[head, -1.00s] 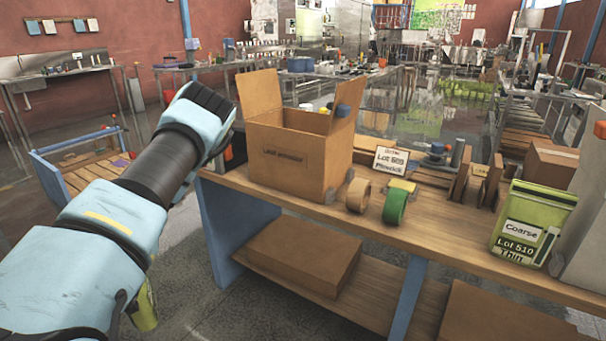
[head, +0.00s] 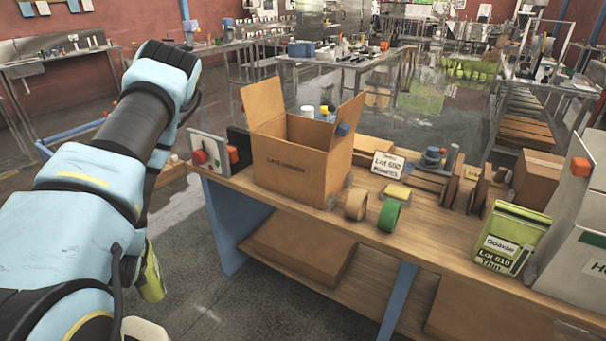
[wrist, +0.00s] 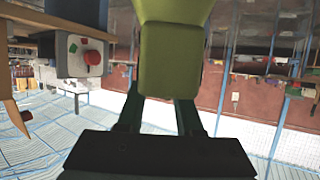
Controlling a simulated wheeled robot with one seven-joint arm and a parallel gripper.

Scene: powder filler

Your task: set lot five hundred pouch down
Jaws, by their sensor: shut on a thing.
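My gripper (wrist: 160,108) is shut on a green pouch (wrist: 168,65), which fills the upper middle of the wrist view. Its label is not readable there. In the head view part of a green pouch (head: 152,278) shows below my arm at the lower left, off the bench's left end and over the floor; the arm hides my gripper. A white card (head: 387,165) on the bench seems to read Lot 500.
An open cardboard box (head: 300,165) stands at the bench's left, with tape rolls (head: 389,215) beside it. A red-button box (head: 208,152) sits at the left end. A grey container (head: 580,245) stands far right. Bare bench top lies between the tape and the Lot 510 pouch.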

